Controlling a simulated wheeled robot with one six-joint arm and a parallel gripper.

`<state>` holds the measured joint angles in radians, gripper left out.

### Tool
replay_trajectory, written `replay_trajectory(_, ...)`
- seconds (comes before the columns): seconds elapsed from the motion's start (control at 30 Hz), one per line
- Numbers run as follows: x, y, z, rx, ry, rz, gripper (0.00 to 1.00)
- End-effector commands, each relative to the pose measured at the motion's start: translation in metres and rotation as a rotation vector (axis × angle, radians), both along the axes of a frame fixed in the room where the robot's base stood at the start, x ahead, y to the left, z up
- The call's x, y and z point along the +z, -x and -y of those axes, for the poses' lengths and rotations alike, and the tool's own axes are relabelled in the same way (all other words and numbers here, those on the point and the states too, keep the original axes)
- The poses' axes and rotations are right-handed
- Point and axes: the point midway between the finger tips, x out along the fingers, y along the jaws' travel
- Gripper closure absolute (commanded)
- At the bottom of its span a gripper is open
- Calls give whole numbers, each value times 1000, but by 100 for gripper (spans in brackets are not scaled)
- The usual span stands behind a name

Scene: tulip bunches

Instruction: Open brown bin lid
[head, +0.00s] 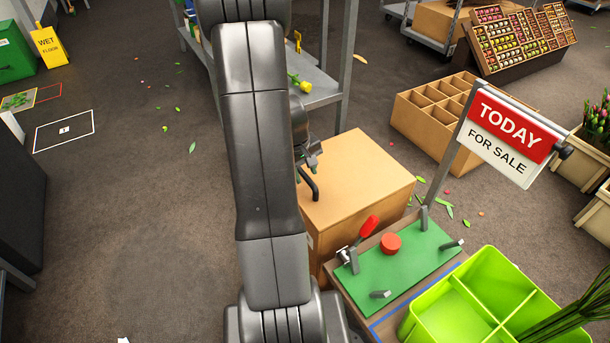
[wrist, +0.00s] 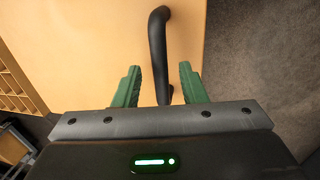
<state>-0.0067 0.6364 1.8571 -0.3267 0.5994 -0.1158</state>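The brown bin is a box with a flat tan lid (head: 362,172), standing in the middle of the head view behind the green-topped stand. A black bar handle (head: 309,184) is at the lid's left edge. In the wrist view the lid (wrist: 90,45) fills the upper left and the handle (wrist: 158,50) runs down between the fingers. My gripper (wrist: 158,88) is open, with its green fingers on either side of the handle's lower end and gaps on both sides. In the head view my arm hides part of the bin's left side and most of my gripper. The lid looks closed.
A stand with a green mat (head: 405,258), red round piece (head: 390,244) and red-handled tool (head: 369,226) is in front. A lime divided crate (head: 470,300) and a sale sign (head: 505,135) are right. A divided cardboard box (head: 435,110) stands behind. Floor at left is mostly clear.

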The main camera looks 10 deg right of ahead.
Motion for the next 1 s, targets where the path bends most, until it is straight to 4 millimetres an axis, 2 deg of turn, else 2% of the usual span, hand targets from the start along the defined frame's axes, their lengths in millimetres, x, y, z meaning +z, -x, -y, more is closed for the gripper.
replay_trajectory(0.1, -6, 0, 1, 0, 0, 0, 62)
replay_trajectory(0.37, -7, 0, 1, 0, 0, 1, 62)
replay_trajectory(0.57, -7, -1, 1, 0, 0, 0, 98)
replay_trajectory(0.6, -7, -1, 1, 0, 0, 1, 100)
replay_trajectory(1.0, 2, -4, 2, 0, -14, -6, 100)
